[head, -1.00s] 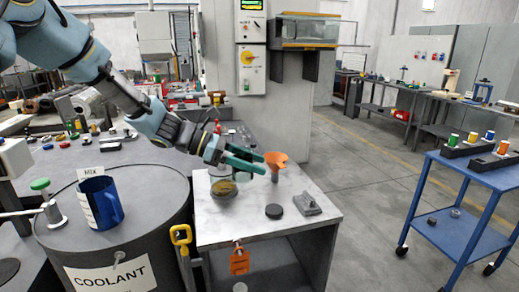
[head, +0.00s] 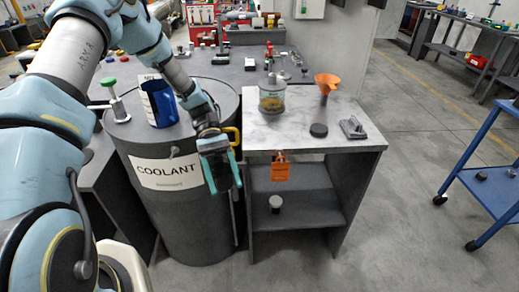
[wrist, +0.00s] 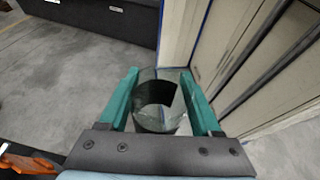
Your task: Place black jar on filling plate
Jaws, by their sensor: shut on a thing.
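My gripper (head: 224,182) hangs in front of the coolant barrel, at its right side, with its teal fingers pointing down. It is shut on a dark, open-topped cylinder that looks like the black jar (wrist: 153,118); this shows between the fingers in the wrist view (wrist: 163,105). In the head view the jar is mostly hidden by the gripper. I cannot tell for sure whether this disc is the filling plate.
The coolant barrel (head: 190,217) carries a blue jug (head: 160,103). A white-topped object (head: 275,204) stands on the lower shelf. A blue cart (head: 489,205) is at right.

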